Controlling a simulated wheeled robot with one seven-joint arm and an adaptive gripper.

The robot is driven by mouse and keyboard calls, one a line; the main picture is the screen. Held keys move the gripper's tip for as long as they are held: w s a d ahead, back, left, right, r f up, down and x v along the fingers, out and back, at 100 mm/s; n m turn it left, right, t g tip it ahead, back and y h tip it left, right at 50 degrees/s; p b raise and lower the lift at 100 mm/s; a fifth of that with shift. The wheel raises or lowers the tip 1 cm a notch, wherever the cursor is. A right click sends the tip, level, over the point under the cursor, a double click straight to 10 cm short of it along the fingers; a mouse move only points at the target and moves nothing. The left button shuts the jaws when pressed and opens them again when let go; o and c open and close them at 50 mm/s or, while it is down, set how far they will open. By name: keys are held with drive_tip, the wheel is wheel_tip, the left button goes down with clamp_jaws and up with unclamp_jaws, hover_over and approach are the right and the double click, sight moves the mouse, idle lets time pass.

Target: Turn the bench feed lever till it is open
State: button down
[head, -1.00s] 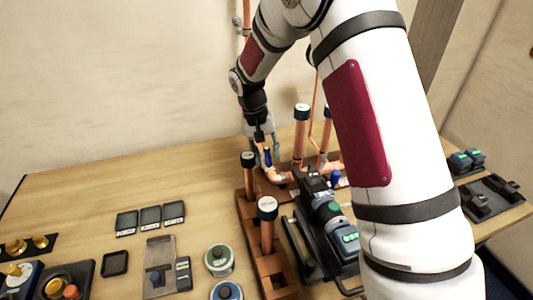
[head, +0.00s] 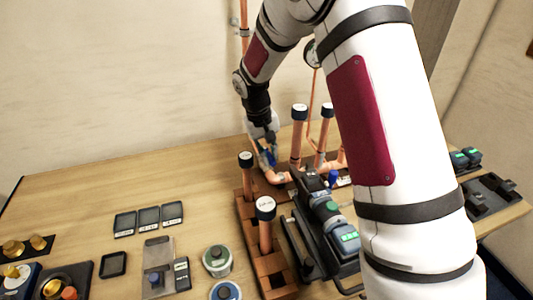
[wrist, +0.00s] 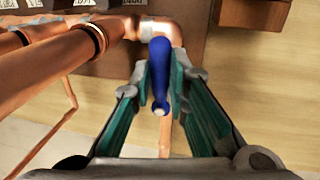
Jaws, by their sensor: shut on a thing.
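The blue lever (wrist: 160,72) sits between my gripper's two green-padded fingers in the wrist view, close to a copper elbow (wrist: 165,32). My gripper (wrist: 160,88) is shut on the lever. In the head view my gripper (head: 268,152) points down at the back of the copper manifold (head: 270,177), with a bit of the blue lever (head: 271,157) showing beside it. The valve body under the lever is mostly hidden.
Upright capped copper pipes (head: 298,135) stand close to the right of my gripper. A press tool (head: 328,220) lies in front of them. Small black trays (head: 148,216) lie to the left. The table's back left is clear.

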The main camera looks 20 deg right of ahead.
drive_tip(key=c, duration=1.5)
unclamp_jaws()
drive_tip(key=shift+c, duration=0.2)
wheel_tip(320, 180, up, 12)
drive_tip(key=a, duration=0.2)
drive_tip(key=shift+a, duration=0.15)
drive_tip(key=shift+f, duration=0.1)
